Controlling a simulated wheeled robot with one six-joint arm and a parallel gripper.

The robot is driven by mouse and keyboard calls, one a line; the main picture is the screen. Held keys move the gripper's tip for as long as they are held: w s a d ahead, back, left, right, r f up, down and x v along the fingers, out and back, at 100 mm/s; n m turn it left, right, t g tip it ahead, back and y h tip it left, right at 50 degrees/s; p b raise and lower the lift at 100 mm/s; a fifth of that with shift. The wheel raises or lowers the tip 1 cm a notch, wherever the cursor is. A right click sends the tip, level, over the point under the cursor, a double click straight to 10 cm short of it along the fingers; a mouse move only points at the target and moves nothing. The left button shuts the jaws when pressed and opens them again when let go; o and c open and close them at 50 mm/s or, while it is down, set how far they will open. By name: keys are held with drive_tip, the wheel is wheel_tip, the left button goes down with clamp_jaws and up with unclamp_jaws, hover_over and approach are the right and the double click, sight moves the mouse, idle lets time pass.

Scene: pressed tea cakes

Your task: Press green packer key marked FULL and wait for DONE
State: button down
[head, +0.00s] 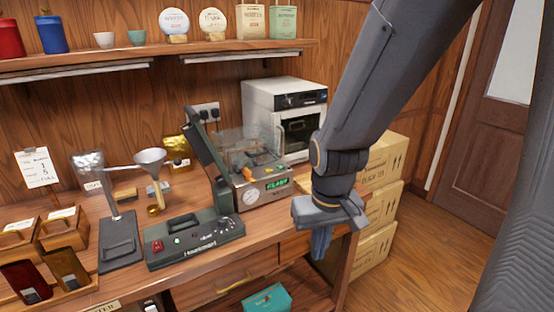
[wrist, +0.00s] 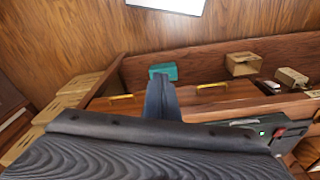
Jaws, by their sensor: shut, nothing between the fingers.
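My gripper (head: 322,243) is shut and empty, pointing down in front of the bench's right end. Its closed fingers also show in the wrist view (wrist: 161,98). A machine with a raised dark lid and a clear cover stands at the back of the bench; its metal front (head: 262,194) carries a round gauge and a lit green display (head: 277,184), too small to read surely. A dark green unit (head: 195,241) lies in front of it, left of my gripper, with a red switch (head: 157,246) and a small green light (head: 178,240). I cannot make out a key marked FULL.
A white oven-like appliance (head: 262,98) stands behind. Stacked cartons (head: 377,205) are right of the bench. A funnel on a stand (head: 150,158), wooden boxes and a card (head: 37,168) are at the left. A teal box (head: 268,299) sits below. The floor at right is clear.

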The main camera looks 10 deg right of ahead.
drive_tip(key=shift+w, duration=0.1)
wheel_tip(320, 180, up, 14)
drive_tip(key=m+t+h+p, duration=0.1)
drive_tip(key=m+t+p, duration=0.7)
drive_tip(key=m+p, duration=0.2)
hover_over(281, 167)
drive_tip(key=shift+r, duration=0.15)
wheel_tip(281, 167, down, 9)
drive_tip(key=b, duration=1)
drive_tip(key=shift+r, duration=0.1)
drive_tip(key=shift+f+b, duration=0.45)
drive_tip(key=shift+b, duration=0.05)
